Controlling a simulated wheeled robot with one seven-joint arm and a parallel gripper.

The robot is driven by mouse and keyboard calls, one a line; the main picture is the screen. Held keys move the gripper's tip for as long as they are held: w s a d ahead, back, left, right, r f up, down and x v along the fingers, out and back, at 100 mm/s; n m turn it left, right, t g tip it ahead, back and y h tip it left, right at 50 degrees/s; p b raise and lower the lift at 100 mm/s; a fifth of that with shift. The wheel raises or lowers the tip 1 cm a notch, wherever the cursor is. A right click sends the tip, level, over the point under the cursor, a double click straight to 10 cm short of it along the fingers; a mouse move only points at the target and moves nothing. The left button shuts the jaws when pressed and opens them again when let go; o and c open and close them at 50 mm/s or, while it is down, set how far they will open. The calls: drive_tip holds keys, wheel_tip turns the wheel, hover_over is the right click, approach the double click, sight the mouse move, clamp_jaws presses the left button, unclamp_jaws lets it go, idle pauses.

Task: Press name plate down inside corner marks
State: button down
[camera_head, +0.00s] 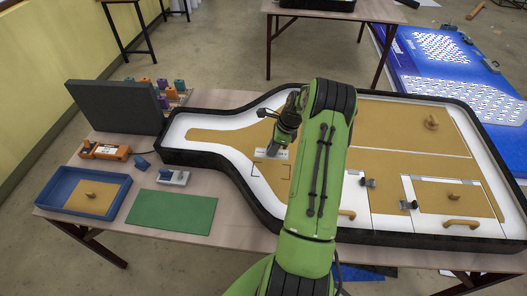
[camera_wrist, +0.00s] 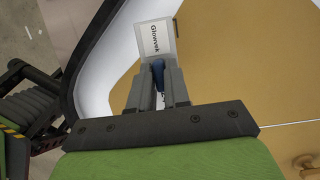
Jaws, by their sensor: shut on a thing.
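The name plate (camera_wrist: 156,38) is a small white plate with dark lettering, seen in the wrist view ahead of my fingertips. It has a blue grip (camera_wrist: 158,70), and my gripper (camera_wrist: 158,82) is shut on it. In the head view my gripper (camera_head: 274,150) points down over the tan panel with the white plate (camera_head: 262,153) at its tips. The dark corner marks (camera_head: 272,170) lie on the panel just nearer the camera than the plate. Whether the plate touches the panel cannot be told. My arm hides ground to the right of the marks.
The black-rimmed lightbox (camera_head: 238,190) fills the right of the table. Left of it are a green mat (camera_head: 172,211), a blue tray (camera_head: 62,205) with a tan board, an orange device (camera_head: 106,151) and a dark grey block (camera_head: 115,105). Wooden handles stand up from the lightbox panels.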

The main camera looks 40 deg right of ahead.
drive_tip(key=shift+w+d+r, duration=0.1)
drive_tip(key=shift+w+d, duration=0.05)
drive_tip(key=shift+d, duration=0.1)
drive_tip(key=shift+s+a+r, duration=0.35)
drive_tip(key=shift+s+a, duration=0.1)
drive_tip(key=shift+s, duration=0.05)
drive_tip(key=shift+w+d, duration=0.15)
drive_tip(key=shift+w, duration=0.1)
drive_tip(key=shift+f, duration=0.45)
drive_tip(key=b, duration=0.4)
hover_over(269, 171)
drive_tip(key=d, duration=0.1)
drive_tip(key=shift+s+f, duration=0.2)
drive_tip(key=shift+f, duration=1.6)
drive_tip(key=shift+s+f, duration=0.2)
drive_tip(key=shift+f, duration=1.6)
drive_tip(key=shift+f+b, duration=0.8)
drive_tip(key=shift+f, duration=0.45)
drive_tip(key=c, duration=1)
unclamp_jaws()
drive_tip(key=shift+s+a, duration=0.1)
